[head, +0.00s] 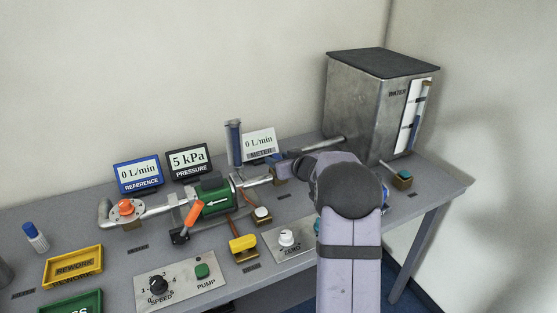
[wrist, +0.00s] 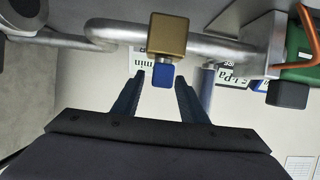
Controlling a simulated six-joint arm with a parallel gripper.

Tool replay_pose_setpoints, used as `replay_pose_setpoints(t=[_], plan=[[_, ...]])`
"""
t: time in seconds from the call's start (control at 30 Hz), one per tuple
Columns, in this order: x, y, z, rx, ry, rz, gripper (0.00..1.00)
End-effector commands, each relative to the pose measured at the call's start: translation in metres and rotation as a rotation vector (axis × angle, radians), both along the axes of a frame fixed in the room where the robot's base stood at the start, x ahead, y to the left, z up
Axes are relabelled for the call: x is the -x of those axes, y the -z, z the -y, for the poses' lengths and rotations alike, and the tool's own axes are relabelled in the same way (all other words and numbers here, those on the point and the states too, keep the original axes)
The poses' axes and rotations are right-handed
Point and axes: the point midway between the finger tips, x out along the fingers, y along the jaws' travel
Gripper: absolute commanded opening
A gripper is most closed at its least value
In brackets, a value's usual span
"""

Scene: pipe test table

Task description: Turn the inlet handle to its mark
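A brass valve block (wrist: 168,34) sits on the grey inlet pipe (wrist: 215,46) in the wrist view. A small blue piece (wrist: 162,75), which looks like its handle, sticks out of it. My gripper (wrist: 161,80) is open, with its two dark fingers either side of the blue piece. I cannot tell whether they touch it. In the head view my gripper (head: 287,166) is at the pipe between the green flow body (head: 214,198) and the steel tank (head: 365,110). My arm and gripper hide most of the valve there. I cannot make out the mark.
An orange knob (head: 125,207) and an orange lever (head: 193,214) are on the pipework at left. Displays (head: 188,162) stand behind. A yellow-capped part (head: 243,246) and the ZERO panel (head: 288,243) lie in front.

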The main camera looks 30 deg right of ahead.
Motion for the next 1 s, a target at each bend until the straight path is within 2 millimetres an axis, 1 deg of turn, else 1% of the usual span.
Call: replay_pose_setpoints(t=[0.4,0.5,0.67,1.0], plan=[[0.047,-0.020,0.001,0.001,0.001,0.001,0.39],[0.056,-0.023,0.001,0.001,0.001,0.000,0.39],[0.062,-0.025,0.001,0.000,0.000,-0.001,0.39],[0.063,-0.025,0.001,0.001,0.000,-0.001,0.39]])
